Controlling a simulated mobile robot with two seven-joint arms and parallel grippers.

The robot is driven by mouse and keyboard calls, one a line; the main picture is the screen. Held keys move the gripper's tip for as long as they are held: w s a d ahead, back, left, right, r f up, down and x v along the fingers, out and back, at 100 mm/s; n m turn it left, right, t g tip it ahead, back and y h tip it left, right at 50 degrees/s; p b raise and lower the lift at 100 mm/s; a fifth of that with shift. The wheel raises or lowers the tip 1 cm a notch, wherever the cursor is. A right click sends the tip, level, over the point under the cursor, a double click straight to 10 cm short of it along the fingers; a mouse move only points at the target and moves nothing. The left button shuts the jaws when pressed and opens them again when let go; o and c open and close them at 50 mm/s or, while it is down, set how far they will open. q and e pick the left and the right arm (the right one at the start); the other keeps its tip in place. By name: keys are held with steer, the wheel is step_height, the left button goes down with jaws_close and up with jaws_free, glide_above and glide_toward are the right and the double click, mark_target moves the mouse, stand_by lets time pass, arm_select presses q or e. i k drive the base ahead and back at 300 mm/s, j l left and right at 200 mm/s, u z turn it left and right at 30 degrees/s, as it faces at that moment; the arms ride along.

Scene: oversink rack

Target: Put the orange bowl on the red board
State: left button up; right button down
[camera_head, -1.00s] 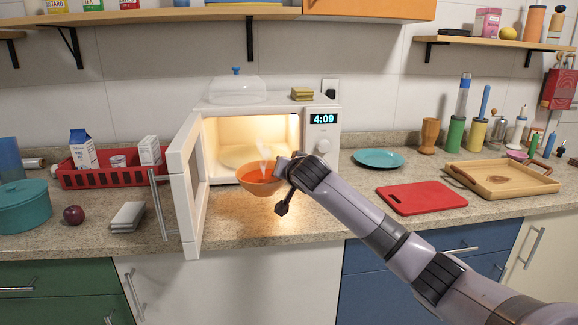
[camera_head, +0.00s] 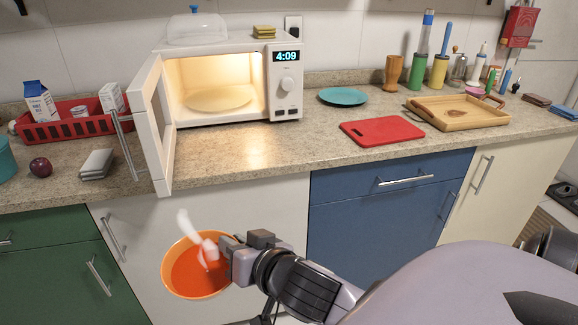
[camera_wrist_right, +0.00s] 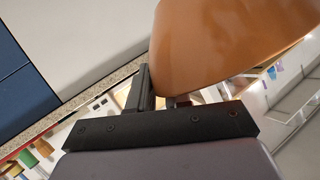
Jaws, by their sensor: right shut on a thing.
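The orange bowl (camera_head: 196,282) holds red-orange contents with pale steam above it. My right gripper (camera_head: 232,262) is shut on the bowl's right rim and holds it in front of the white cabinet door, below the counter edge. In the right wrist view the bowl's orange outer wall (camera_wrist_right: 215,45) rises beside the right gripper's dark jaws (camera_wrist_right: 160,98). The red board (camera_head: 382,131) lies flat and bare on the counter, to the right of the microwave and well up and right of the bowl. My left gripper is not in view.
The lit microwave (camera_head: 284,82) stands with its door (camera_head: 150,130) swung open toward the front; a plate (camera_head: 218,98) is inside. A teal plate (camera_head: 343,96) lies behind the board, and a wooden tray (camera_head: 458,112) sits right of it. Counter left of the board is clear.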

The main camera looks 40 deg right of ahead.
mark_target(382, 128)
steer(key=l+z, duration=0.25)
steer(key=l, duration=0.9)
steer(key=l+z, duration=0.25)
steer(key=l, duration=0.9)
